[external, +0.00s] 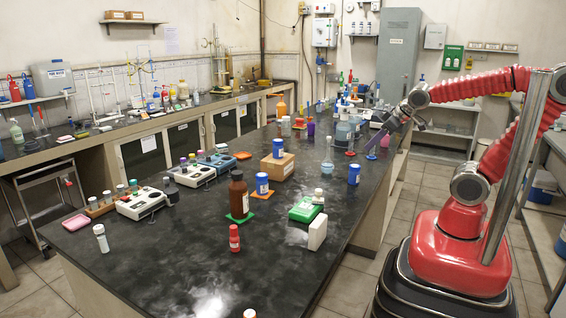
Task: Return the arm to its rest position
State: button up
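My red arm reaches left from the right side of the external view, over the right edge of the dark bench (200,262). My gripper (380,138) is at its end, tilted down to the left above the back right part of the bench top. The fingers are small and blend with the purple and blue items behind them. I cannot tell if they are open or shut, or if anything is between them.
Glassware and bottles crowd the bench near my gripper, among them a flask (328,158) and a blue jar (354,174). The front of the bench is mostly clear.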

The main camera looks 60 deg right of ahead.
jog(key=s+a+g+y, duration=0.1)
jog(key=s+a+y, duration=0.1)
jog(key=s+a, duration=0.4)
jog(key=shift+s+a+f+n+g, duration=0.2)
jog(key=shift+s+a+n+g, duration=0.15)
jog(key=shift+s, duration=0.75)
